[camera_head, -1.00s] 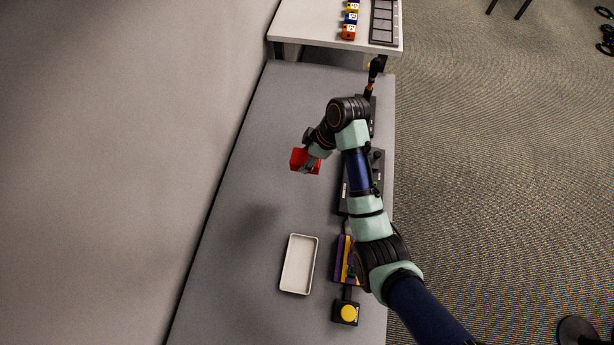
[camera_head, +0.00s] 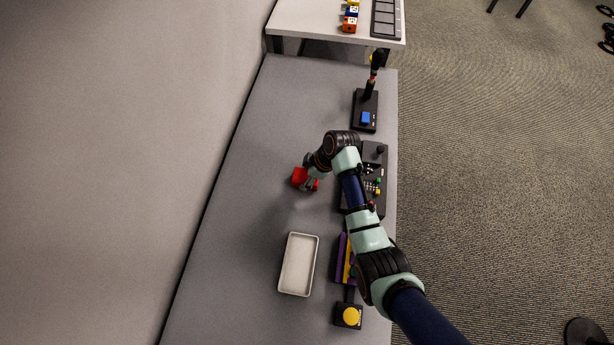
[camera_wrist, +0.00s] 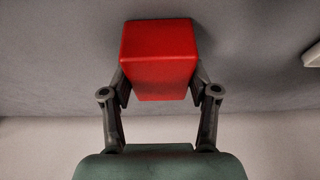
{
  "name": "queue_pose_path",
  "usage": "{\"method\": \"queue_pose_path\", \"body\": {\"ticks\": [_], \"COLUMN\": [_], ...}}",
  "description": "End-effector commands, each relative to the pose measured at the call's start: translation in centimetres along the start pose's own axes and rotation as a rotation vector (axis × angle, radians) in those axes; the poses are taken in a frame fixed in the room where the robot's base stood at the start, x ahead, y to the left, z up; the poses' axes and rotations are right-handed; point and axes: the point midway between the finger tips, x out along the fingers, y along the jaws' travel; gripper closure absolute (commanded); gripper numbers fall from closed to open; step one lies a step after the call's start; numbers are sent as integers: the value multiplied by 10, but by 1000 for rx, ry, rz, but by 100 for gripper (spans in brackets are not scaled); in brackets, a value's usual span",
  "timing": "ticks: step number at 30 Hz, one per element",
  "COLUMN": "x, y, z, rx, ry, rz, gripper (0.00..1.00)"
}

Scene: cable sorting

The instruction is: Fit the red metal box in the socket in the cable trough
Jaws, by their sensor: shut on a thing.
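The red metal box (camera_head: 299,176) is above the grey table, to the left of my arm. In the wrist view the red box (camera_wrist: 160,58) sits between both fingers. My gripper (camera_head: 311,181) is shut on it, one finger on each side; the gripper also shows in the wrist view (camera_wrist: 160,88). The cable trough with its socket cannot be made out for certain. A purple and yellow fixture (camera_head: 342,262) stands at the table's right side, partly hidden by my arm.
A white tray (camera_head: 284,264) lies on the grey table (camera_head: 235,240), nearer than the box. A black control panel (camera_head: 374,157), a black unit with a blue button (camera_head: 366,118) and a yellow button box (camera_head: 349,316) line the right edge. The table's left side is clear.

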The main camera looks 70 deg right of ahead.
Motion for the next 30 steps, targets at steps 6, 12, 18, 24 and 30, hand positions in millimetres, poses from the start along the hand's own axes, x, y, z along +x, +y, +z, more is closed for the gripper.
{"method": "queue_pose_path", "body": {"ticks": [6, 12, 18, 24, 30], "x": [2, 2, 2, -20, -72], "y": [0, 0, 0, 1, 1], "z": [1, 1, 1, -2, -2], "rx": [0, 0, 0, 1, 2], "ry": [0, 0, 0, 1, 1], "rz": [0, 0, 0, 2, 4], "gripper": [37, 15, 15, 15, 15]}}
